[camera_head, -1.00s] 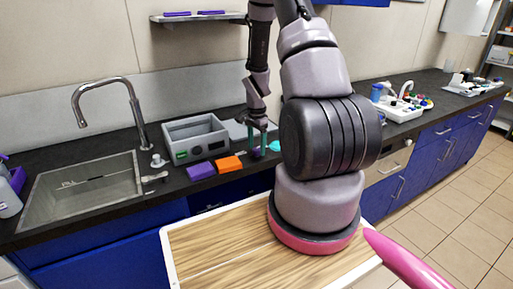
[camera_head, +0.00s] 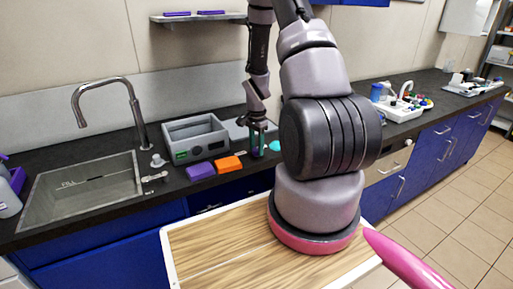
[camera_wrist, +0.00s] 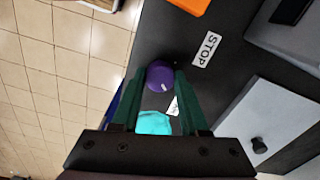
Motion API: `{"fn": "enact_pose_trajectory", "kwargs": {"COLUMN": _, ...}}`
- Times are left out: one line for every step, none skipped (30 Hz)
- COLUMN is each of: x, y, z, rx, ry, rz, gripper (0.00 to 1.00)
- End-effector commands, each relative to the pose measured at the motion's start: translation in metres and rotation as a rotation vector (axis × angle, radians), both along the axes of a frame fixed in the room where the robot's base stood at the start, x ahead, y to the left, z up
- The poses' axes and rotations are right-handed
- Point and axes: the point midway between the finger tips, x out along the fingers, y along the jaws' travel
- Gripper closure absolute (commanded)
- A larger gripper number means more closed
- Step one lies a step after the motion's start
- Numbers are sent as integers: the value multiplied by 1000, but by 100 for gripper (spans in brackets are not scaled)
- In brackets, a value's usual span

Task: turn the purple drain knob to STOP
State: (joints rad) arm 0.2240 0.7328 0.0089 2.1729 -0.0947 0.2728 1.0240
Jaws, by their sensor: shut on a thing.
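The purple drain knob (camera_wrist: 160,75) sits on the dark counter between the two green fingers of my gripper (camera_wrist: 160,78) in the wrist view. My gripper is shut on the knob. A short pale mark shows on the knob's lower side, on the side away from the STOP label. The white STOP label (camera_wrist: 207,50) lies up and right of the knob. A second white label (camera_wrist: 173,106) is partly hidden by a finger, its text unreadable. In the head view, my gripper (camera_head: 257,143) points down at the counter and the knob is mostly hidden.
A cyan piece (camera_wrist: 153,122) lies close to the knob; it also shows in the head view (camera_head: 274,146). The sink (camera_head: 45,210) is farther left.

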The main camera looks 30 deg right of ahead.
Motion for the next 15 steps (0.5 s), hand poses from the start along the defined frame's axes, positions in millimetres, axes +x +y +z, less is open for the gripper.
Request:
{"fn": "enact_pose_trajectory", "kwargs": {"x": 0, "y": 0, "z": 0, "rx": 0, "ry": 0, "rz": 21, "gripper": 100}}
{"fn": "enact_pose_trajectory", "kwargs": {"x": 0, "y": 0, "z": 0, "rx": 0, "ry": 0, "rz": 39, "gripper": 100}}
{"fn": "enact_pose_trajectory", "kwargs": {"x": 0, "y": 0, "z": 0, "rx": 0, "ry": 0, "rz": 62, "gripper": 100}}
{"fn": "enact_pose_trajectory", "kwargs": {"x": 0, "y": 0, "z": 0, "rx": 0, "ry": 0, "rz": 83, "gripper": 100}}
{"fn": "enact_pose_trajectory", "kwargs": {"x": 0, "y": 0, "z": 0, "rx": 0, "ry": -1, "rz": 105, "gripper": 100}}
{"fn": "enact_pose_trajectory", "kwargs": {"x": 0, "y": 0, "z": 0, "rx": 0, "ry": -1, "rz": 136, "gripper": 100}}
{"fn": "enact_pose_trajectory", "kwargs": {"x": 0, "y": 0, "z": 0, "rx": 0, "ry": -1, "rz": 160, "gripper": 100}}
{"fn": "enact_pose_trajectory", "kwargs": {"x": 0, "y": 0, "z": 0, "rx": 0, "ry": -1, "rz": 187, "gripper": 100}}
{"fn": "enact_pose_trajectory", "kwargs": {"x": 0, "y": 0, "z": 0, "rx": 0, "ry": -1, "rz": 223, "gripper": 100}}
{"fn": "enact_pose_trajectory", "kwargs": {"x": 0, "y": 0, "z": 0, "rx": 0, "ry": -1, "rz": 252, "gripper": 100}}
{"fn": "enact_pose_trajectory", "kwargs": {"x": 0, "y": 0, "z": 0, "rx": 0, "ry": -1, "rz": 280, "gripper": 100}}
{"fn": "enact_pose_trajectory", "kwargs": {"x": 0, "y": 0, "z": 0, "rx": 0, "ry": -1, "rz": 319, "gripper": 100}}
{"fn": "enact_pose_trajectory", "kwargs": {"x": 0, "y": 0, "z": 0, "rx": 0, "ry": -1, "rz": 348, "gripper": 100}}
{"fn": "enact_pose_trajectory", "kwargs": {"x": 0, "y": 0, "z": 0, "rx": 0, "ry": -1, "rz": 376, "gripper": 100}}
{"fn": "enact_pose_trajectory", "kwargs": {"x": 0, "y": 0, "z": 0, "rx": 0, "ry": -1, "rz": 414, "gripper": 100}}
